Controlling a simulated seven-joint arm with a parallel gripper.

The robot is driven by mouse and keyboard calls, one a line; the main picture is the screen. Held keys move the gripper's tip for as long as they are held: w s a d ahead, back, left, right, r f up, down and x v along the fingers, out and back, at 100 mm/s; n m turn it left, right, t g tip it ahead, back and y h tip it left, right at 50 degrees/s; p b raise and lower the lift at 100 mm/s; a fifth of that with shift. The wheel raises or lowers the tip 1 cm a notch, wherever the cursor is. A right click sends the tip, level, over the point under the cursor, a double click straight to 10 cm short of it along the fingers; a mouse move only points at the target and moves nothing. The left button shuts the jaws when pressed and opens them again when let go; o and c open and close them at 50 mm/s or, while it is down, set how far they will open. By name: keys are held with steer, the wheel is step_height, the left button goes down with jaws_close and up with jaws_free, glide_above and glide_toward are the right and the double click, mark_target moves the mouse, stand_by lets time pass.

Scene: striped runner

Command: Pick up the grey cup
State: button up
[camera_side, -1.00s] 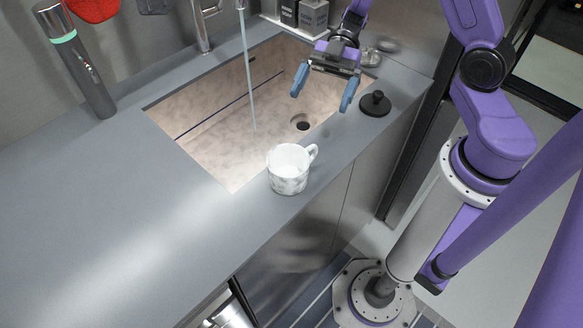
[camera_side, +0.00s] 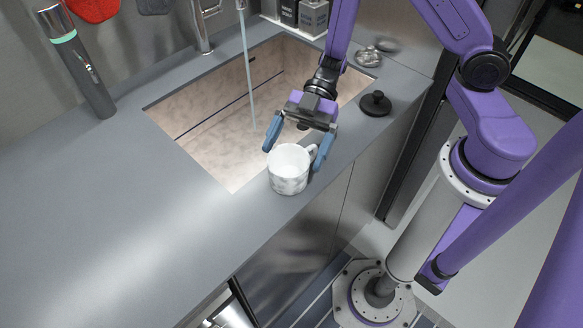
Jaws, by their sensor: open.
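The grey cup (camera_side: 288,178) is white with grey marbling. It stands upright on the counter's front strip, beside the sink's near corner, with its handle toward the upper right. My gripper (camera_side: 294,155) is open and empty, just above and behind the cup. Its two blue fingers are spread to either side, the left one near the cup's back left rim and the right one beside the handle. I cannot tell whether the right finger touches the handle, which it partly hides.
The sink basin (camera_side: 215,145) opens behind the cup, with a stream of water (camera_side: 247,75) from the tap (camera_side: 203,28). A black stopper (camera_side: 375,103) sits on the counter to the right. A dark cylinder (camera_side: 78,62) stands at back left. The counter (camera_side: 120,190) at left is clear.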

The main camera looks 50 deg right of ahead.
mark_target(294, 171)
steer(key=shift+s+a+f, duration=0.15)
steer(key=shift+a+f, duration=0.05)
steer(key=shift+a, duration=0.3)
steer(key=c, duration=1.1)
steer(key=shift+r, duration=0.2)
steer(key=shift+r, duration=4.85)
